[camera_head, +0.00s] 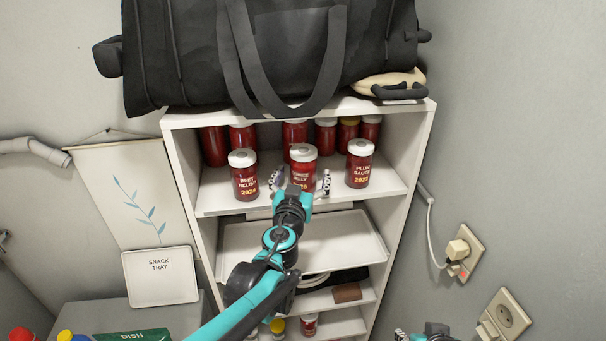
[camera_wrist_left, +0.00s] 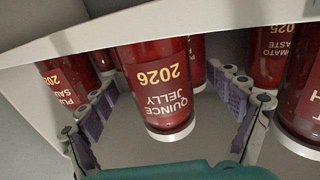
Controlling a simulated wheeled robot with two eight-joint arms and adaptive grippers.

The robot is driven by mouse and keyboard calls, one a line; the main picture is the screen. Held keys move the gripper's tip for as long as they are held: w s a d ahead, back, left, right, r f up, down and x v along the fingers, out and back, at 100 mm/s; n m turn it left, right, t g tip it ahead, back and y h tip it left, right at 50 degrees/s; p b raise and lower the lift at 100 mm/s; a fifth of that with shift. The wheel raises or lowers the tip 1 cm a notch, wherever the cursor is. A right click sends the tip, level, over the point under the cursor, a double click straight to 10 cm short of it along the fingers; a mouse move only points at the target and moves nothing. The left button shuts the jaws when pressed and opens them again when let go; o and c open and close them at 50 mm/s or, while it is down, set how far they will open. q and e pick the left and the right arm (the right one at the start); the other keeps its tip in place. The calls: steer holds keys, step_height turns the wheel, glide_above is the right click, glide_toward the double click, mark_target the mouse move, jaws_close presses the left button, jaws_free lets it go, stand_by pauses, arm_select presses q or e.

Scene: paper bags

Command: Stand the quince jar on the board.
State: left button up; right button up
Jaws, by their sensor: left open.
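The quince jar (camera_head: 303,168), a red jar with a white lid labelled quince jelly 2026, stands at the front of the upper shelf. It shows upside down in the left wrist view (camera_wrist_left: 158,88). My left gripper (camera_head: 301,184) reaches in from the front, open. In the left wrist view its fingers (camera_wrist_left: 168,100) lie either side of the jar, with gaps on both sides. A white board (camera_head: 160,279) marked SNACK TRAY leans on the wall at the left, above a grey surface. A small part of my right gripper (camera_head: 424,335) shows at the bottom edge.
A beet relish jar (camera_head: 245,180) stands left of the quince jar and a plum sauce jar (camera_head: 359,170) right of it. Several red jars stand behind. A white tray (camera_head: 300,243) lies on the shelf below. A black bag (camera_head: 180,60) sits on top.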

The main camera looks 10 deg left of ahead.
arm_select(q)
steer(key=shift+s, duration=0.1)
steer(key=s, duration=1.2)
steer(key=s+a+f+n+g+y+b, duration=0.1)
steer(key=s+a+f+g+y+b, duration=0.1)
steer(key=a+f+b, duration=0.4)
steer(key=s+a+f+n+g+y+b, duration=0.15)
steer(key=f+b, duration=0.25)
steer(key=f, duration=0.5)
steer(key=s+a+f+n+g+y+b, duration=0.1)
steer(key=s+a+f+b, duration=0.1)
steer(key=a+f+b, duration=0.4)
steer(key=s+d+f+m+g+h+b, duration=0.1)
steer(key=s+f+b, duration=0.3)
steer(key=f, duration=0.4)
steer(key=s+d+f+m+g+h+b, duration=0.1)
steer(key=s+d+f+g+b, duration=0.1)
steer(key=f, duration=0.7)
steer(key=s+d+f+m+g+h+b, duration=0.1)
steer(key=s+d+f+g+h+b, duration=0.1)
steer(key=s+f+b, duration=0.4)
step_height(320, 180, down, 3)
steer(key=shift+s+d+r+g+b, duration=0.2)
steer(key=shift+d+g+b, duration=0.25)
steer(key=shift+g, duration=0.3)
